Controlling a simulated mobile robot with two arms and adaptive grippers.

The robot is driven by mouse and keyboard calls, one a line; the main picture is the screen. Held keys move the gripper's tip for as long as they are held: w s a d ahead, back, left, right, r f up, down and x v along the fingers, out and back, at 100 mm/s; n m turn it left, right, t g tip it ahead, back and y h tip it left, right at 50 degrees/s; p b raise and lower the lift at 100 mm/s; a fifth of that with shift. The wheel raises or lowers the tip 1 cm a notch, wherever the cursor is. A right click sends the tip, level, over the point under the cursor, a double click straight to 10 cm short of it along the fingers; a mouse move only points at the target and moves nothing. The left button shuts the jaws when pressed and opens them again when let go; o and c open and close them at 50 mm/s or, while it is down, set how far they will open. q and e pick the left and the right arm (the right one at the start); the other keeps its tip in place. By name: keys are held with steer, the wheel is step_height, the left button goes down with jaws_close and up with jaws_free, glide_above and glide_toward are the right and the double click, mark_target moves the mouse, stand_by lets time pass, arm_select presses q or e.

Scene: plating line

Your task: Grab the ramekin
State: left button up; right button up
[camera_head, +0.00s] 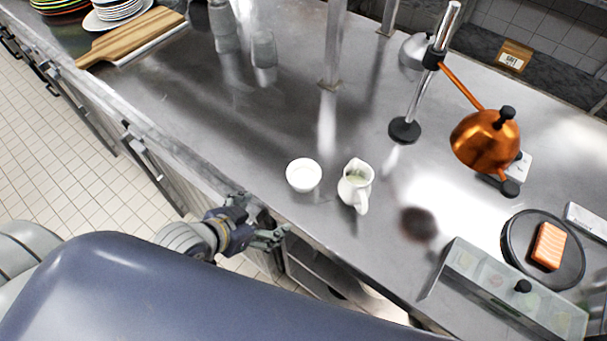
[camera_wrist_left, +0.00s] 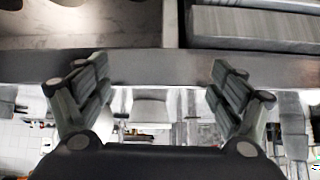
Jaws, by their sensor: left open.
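The white ramekin (camera_head: 303,175) stands upright on the steel counter, near its front edge. It looks empty. My left gripper (camera_head: 284,236) is in front of the counter's edge, short of the ramekin and apart from it. In the left wrist view its two fingers (camera_wrist_left: 155,85) are spread wide with nothing between them. The ramekin cannot be made out in the left wrist view, where the counter's edge (camera_wrist_left: 140,62) crosses ahead of the fingers. My right gripper is not in view.
A white pitcher (camera_head: 356,184) stands close to the right of the ramekin. A copper heat lamp (camera_head: 486,140), a black plate (camera_head: 515,236) with an orange block and a steel container (camera_head: 500,290) are further right. A wooden board (camera_head: 130,38) lies far left. The counter left of the ramekin is clear.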

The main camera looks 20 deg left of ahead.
mark_target(314, 169)
arm_select(q)
steer(key=w+r+t+h, duration=0.1)
steer(key=r, duration=0.1)
steer(key=w+r+m+t+h, duration=0.1)
steer(key=r, duration=0.1)
steer(key=w+r+t+h, duration=0.1)
steer(key=r+h, duration=0.1)
steer(key=r, duration=0.1)
steer(key=shift+w+d+m+t, duration=0.3)
steer(key=shift+d+t, duration=0.1)
steer(key=shift+w+d, duration=0.15)
steer(key=shift+w, duration=0.1)
steer(key=p+x, duration=0.1)
steer(key=x, duration=0.3)
steer(key=shift+w+d+f, duration=0.15)
steer(key=shift+w+d, duration=0.05)
steer(key=shift+w, duration=0.05)
steer(key=p+x, duration=0.1)
steer(key=x, duration=0.4)
steer(key=shift+s+d+p, duration=0.1)
steer(key=shift+d+p, duration=0.05)
steer(key=shift+p, duration=0.15)
steer(key=shift+w+d, duration=0.15)
steer(key=shift+w, duration=0.05)
steer(key=shift+s, duration=0.1)
steer(key=shift+c, duration=0.2)
steer(key=c, duration=1.2)
